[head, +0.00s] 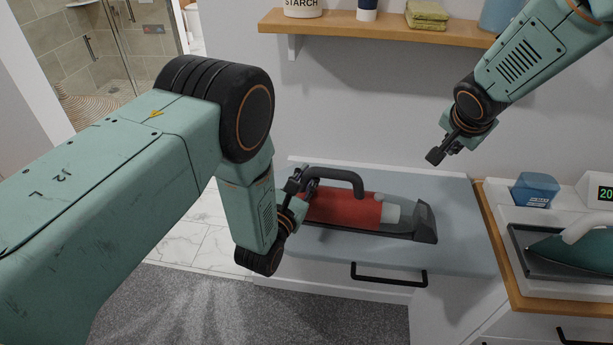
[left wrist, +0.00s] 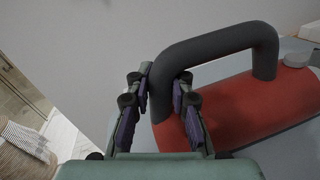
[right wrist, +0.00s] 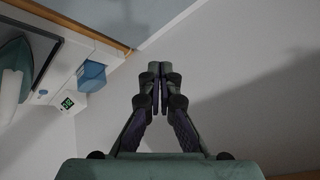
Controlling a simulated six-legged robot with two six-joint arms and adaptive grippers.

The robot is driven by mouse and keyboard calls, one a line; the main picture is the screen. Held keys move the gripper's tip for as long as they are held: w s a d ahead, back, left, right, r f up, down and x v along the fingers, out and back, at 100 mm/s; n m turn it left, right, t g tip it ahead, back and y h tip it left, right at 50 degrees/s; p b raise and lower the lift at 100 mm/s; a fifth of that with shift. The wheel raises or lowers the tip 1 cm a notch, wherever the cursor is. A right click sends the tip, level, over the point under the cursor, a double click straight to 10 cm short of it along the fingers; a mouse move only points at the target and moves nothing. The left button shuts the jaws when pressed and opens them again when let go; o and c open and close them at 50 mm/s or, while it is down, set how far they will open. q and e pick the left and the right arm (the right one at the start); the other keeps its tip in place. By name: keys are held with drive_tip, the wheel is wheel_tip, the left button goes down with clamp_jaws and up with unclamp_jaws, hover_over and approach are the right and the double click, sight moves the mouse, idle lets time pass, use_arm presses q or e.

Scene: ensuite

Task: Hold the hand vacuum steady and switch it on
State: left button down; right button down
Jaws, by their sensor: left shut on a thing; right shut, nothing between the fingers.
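The hand vacuum (head: 345,208) has a red body, a dark handle and a clear grey nozzle pointing right. It lies on the blue-grey counter top in the head view. My left gripper (head: 297,186) is shut on the rear part of the dark handle; the left wrist view shows its fingers (left wrist: 160,90) on either side of the handle (left wrist: 215,42). A small grey round knob (head: 378,197) sits on top of the body, ahead of the handle. My right gripper (head: 436,156) is shut and empty, above and to the right of the vacuum. Its closed fingertips (right wrist: 163,72) touch nothing.
A wooden shelf (head: 385,27) with a starch tub and folded cloths is on the wall above. To the right stand a blue container (head: 535,189), a green iron (head: 575,249) on a tray and a digital display (head: 604,193). The air above the nozzle is clear.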

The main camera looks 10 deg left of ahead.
drive_tip(key=s+a+f+n+y, duration=0.1)
drive_tip(key=s+a+n+y, duration=0.3)
drive_tip(key=a+n+y, duration=0.45)
drive_tip(key=m+h, duration=0.2)
hover_over(386, 202)
drive_tip(key=shift+t+y, duration=0.25)
drive_tip(key=shift+t, duration=0.05)
drive_tip(key=shift+w+f, duration=0.1)
drive_tip(key=shift+f, duration=4.1)
drive_tip(key=shift+f, duration=0.15)
drive_tip(key=shift+f, duration=0.3)
drive_tip(key=shift+f, duration=0.25)
drive_tip(key=shift+r, duration=0.65)
